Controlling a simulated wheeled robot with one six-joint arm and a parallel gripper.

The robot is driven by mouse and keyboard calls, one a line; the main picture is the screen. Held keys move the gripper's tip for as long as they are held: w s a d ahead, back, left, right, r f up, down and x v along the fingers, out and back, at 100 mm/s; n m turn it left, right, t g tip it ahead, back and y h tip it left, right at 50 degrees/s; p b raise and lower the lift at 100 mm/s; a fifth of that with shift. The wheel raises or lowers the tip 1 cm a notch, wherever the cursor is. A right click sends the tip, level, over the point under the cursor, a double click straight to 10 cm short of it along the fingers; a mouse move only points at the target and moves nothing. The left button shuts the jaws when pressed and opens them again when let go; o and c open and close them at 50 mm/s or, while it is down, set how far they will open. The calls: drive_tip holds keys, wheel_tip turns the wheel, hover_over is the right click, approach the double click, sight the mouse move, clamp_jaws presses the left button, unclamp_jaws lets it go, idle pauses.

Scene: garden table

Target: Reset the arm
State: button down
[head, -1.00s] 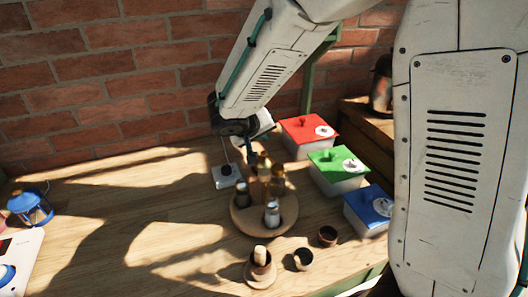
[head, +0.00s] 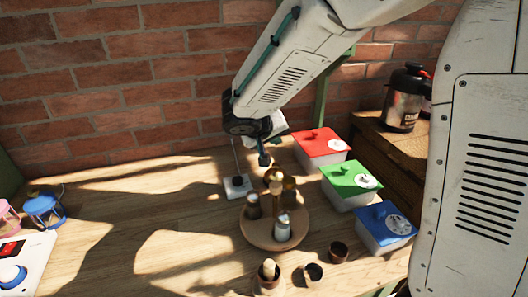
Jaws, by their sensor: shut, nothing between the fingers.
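My arm comes down from the top right, and my gripper (head: 264,158) hangs above the back of the table, pointing down. It is shut with nothing in it. Its dark tip is just above and behind a round wooden tray (head: 262,238). The tray holds several bottles and shakers, among them a brass-topped one (head: 273,178) and a silver-topped shaker (head: 283,226). In this view the tip looks close to the brass-topped one; I cannot tell the exact gap.
Red (head: 320,148), green (head: 350,186) and blue (head: 384,228) lidded boxes line the right side. A white socket block (head: 236,187) lies behind the tray. Small dark cups (head: 338,251) stand in front. A blue lantern (head: 44,208) is at left. The table's left middle is clear.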

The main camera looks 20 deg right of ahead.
drive_tip(key=s+d+r+g+y, duration=0.1)
drive_tip(key=s+r+y, duration=0.1)
drive_tip(key=s, duration=0.8)
drive_tip(key=s+d+r+g+y, duration=0.1)
drive_tip(key=s+r+g+y, duration=0.1)
drive_tip(key=s, duration=0.9)
drive_tip(key=s+d+r+g+y, duration=0.1)
drive_tip(key=s+r, duration=0.3)
drive_tip(key=s, duration=0.7)
drive_tip(key=shift+d+r+n+g+y, duration=0.15)
drive_tip(key=shift+d+n+g+y, duration=0.25)
drive_tip(key=shift+y, duration=0.5)
drive_tip(key=shift+d, duration=0.1)
